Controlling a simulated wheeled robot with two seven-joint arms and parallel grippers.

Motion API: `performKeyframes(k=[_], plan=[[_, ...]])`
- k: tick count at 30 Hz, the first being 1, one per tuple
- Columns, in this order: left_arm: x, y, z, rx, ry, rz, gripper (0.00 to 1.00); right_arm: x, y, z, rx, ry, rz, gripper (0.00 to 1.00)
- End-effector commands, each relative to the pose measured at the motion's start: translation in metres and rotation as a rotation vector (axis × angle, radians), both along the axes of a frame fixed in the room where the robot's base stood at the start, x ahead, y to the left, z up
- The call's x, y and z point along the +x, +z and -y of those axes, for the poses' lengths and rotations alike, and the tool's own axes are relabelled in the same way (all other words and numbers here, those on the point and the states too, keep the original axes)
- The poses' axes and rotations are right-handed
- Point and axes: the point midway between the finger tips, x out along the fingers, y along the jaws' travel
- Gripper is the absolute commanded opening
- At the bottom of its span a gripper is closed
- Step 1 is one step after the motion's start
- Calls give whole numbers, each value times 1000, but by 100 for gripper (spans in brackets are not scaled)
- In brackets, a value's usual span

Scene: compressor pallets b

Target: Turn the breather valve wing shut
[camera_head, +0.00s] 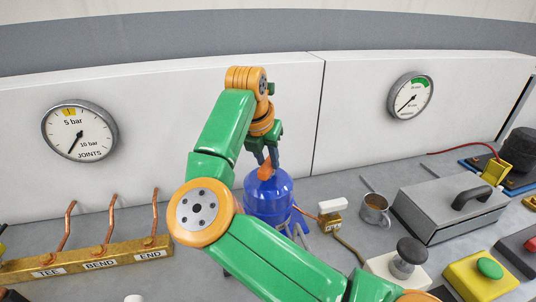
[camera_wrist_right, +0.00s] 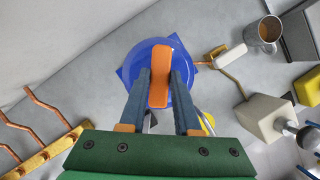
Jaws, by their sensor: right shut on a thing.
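The breather valve wing is an orange bar (camera_wrist_right: 159,76) on top of a blue tank (camera_head: 268,196). The wing also shows in the head view (camera_head: 265,173). My right gripper (camera_wrist_right: 159,82) is over the tank from above, with one finger on each side of the wing, shut on it. In the head view the right gripper (camera_head: 266,160) points down at the tank top. In the wrist view the wing stands nearly upright in the picture, and the tank (camera_wrist_right: 183,100) shows around the fingers. My left gripper is not in view.
A brass rail (camera_head: 75,262) with copper pipes labelled TEE, BEND and END stands at the left. A mug (camera_head: 375,209) and a grey metal box (camera_head: 450,206) are right of the tank. A yellow box with a green button (camera_head: 482,277) is at the front right. Two gauges hang on the wall.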

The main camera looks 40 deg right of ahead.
Motion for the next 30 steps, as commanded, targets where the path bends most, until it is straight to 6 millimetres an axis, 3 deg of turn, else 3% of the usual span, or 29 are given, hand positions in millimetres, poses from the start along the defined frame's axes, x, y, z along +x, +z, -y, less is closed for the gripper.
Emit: performKeyframes(k=[18,30], plan=[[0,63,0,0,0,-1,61,3,7,0,-2,-571,-1,0],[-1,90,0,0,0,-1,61,5,4,1,-1,-838,2,0]])
